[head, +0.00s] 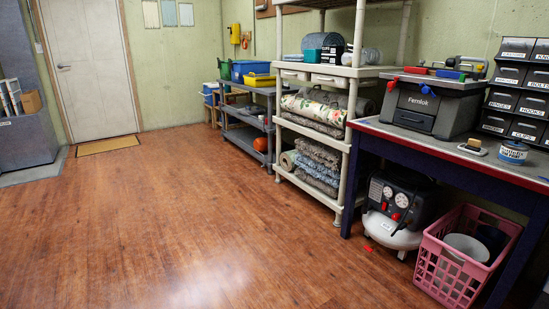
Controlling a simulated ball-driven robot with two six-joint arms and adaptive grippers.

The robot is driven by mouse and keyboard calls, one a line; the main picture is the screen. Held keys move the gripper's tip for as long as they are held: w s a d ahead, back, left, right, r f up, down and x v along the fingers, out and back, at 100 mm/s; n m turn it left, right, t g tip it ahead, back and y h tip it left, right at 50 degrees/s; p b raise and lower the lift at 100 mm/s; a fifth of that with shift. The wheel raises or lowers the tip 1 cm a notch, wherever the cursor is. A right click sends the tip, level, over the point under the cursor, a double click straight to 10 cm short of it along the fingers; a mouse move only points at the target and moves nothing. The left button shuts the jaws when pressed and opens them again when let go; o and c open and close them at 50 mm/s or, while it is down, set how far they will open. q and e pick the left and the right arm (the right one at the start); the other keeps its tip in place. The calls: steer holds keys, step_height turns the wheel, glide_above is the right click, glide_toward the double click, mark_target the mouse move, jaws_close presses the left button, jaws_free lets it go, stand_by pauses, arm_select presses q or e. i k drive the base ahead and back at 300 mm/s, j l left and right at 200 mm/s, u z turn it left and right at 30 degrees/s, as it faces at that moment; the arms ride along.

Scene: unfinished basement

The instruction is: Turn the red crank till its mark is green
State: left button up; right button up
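No crank with a colour mark can be made out for sure. A grey bench box labelled "Femlok" (418,112) stands on the workbench at the right. A small red handle-like part (392,84) sticks out at its left front, and a blue one (427,89) sits to the right of it. Whether the red part is the crank is too small to tell, and no green mark shows on it. Neither of my grippers is in view.
The workbench (385,129) has a compressor (396,205) and a pink crate (447,267) under it. Shelves with rolled rugs (318,108) stand left of it. The wooden floor (190,220) is clear towards the white door (88,65).

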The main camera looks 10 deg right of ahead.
mark_target(391, 85)
steer(key=i+j, duration=0.1)
steer(key=i, duration=1.9)
steer(key=l+z, duration=0.05)
steer(key=l, duration=0.05)
